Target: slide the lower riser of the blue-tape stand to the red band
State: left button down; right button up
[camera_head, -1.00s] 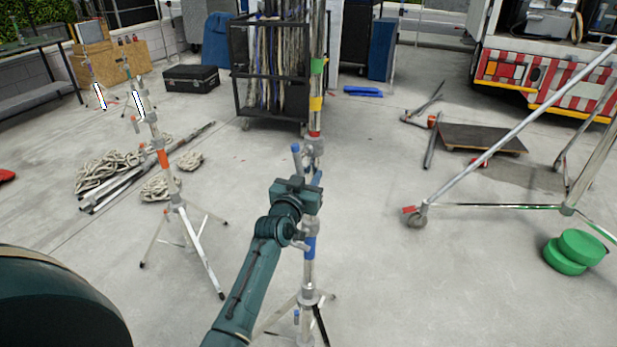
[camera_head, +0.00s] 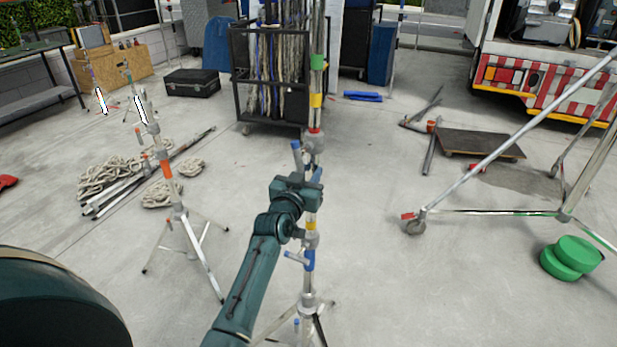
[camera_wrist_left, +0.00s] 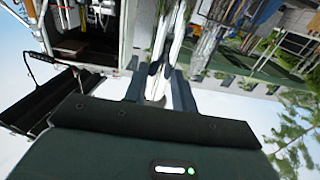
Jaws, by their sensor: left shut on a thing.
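The blue-tape stand (camera_head: 309,260) stands upright in the middle of the head view, with blue tape on its lower tube. A yellow band (camera_head: 311,226) shows on the chrome riser just above that tape. Higher up the pole are a green band (camera_head: 317,62), a yellow band and a red band (camera_head: 314,131), the red one just above a grey collar (camera_head: 313,146). My left gripper (camera_head: 312,189) is shut on the stand below this collar, hiding part of the riser. In the left wrist view its fingers (camera_wrist_left: 160,88) flank a shiny tube. My right gripper is not in view.
An orange-tape stand (camera_head: 166,168) stands to the left, near coiled rope (camera_head: 108,175). A wheeled chrome frame (camera_head: 480,155) is at right, with green discs (camera_head: 571,257) near it. A black rack (camera_head: 268,80) stands behind. The floor between is mostly clear.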

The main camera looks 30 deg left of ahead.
aim_at(310, 154)
pick_arm(q)
jog(key=shift+r, duration=2.6)
jog(key=c, duration=1.5)
grip_release()
jog(key=o, duration=0.6)
jog(key=shift+s+f, duration=0.1)
jog(key=shift+f, duration=0.1)
jog(key=shift+f, duration=0.1)
jog(key=shift+s, duration=0.3)
jog(key=s, duration=0.4)
jog(key=s+d, duration=0.1)
jog(key=s, duration=0.7)
jog(key=shift+s+d, duration=0.25)
jog(key=shift+s, duration=0.05)
